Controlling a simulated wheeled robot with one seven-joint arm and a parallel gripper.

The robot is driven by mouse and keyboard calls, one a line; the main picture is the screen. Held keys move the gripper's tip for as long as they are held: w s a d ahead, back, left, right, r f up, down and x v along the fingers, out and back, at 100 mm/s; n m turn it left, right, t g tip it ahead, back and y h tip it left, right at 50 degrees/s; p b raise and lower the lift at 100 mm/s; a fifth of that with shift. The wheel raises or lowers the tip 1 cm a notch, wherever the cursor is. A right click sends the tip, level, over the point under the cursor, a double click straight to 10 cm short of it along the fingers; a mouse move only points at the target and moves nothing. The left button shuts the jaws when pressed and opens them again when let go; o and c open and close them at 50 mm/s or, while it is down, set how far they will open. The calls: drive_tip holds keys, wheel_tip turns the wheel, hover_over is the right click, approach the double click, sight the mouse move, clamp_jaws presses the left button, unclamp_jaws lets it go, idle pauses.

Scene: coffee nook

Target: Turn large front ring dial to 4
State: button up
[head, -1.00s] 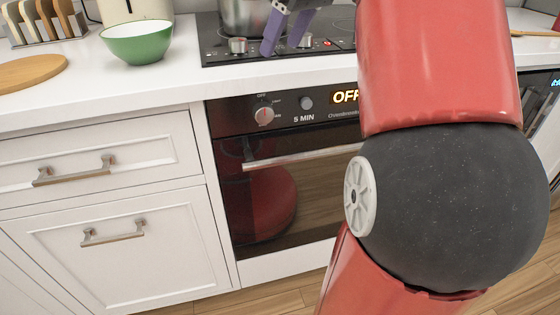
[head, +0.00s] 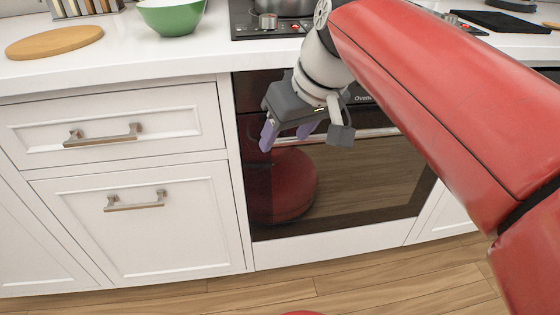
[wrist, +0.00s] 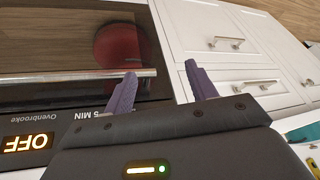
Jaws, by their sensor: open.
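A silver cooktop knob (head: 267,20) stands at the front left of the black cooktop (head: 243,22) in the head view. A second small knob (head: 453,18) shows right of my arm. Their markings are too small to read, so I cannot tell which is the large front ring dial. My gripper (head: 287,133) is open and empty, with its purple fingers pointing down in front of the oven door, below the counter edge. In the wrist view my gripper (wrist: 160,70) spans empty space before the oven handle (wrist: 80,76). The cooktop does not show there.
A pot (head: 282,8) stands on the cooktop behind the left knob. A green bowl (head: 172,17) and a round wooden board (head: 55,41) lie on the counter at left. The oven display (wrist: 25,142) reads OFF. Drawer handles (head: 103,135) stick out at left.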

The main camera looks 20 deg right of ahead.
drive_tip(key=shift+h, duration=0.3)
drive_tip(key=shift+s+a+f, duration=0.3)
drive_tip(key=shift+s+f, duration=0.05)
drive_tip(key=shift+f, duration=0.35)
drive_tip(key=shift+s+a+f, duration=0.25)
drive_tip(key=shift+s+f, duration=0.1)
drive_tip(key=shift+f, duration=0.4)
drive_tip(key=shift+s+a+f, duration=0.3)
drive_tip(key=shift+s+f, duration=0.05)
drive_tip(key=shift+f, duration=0.35)
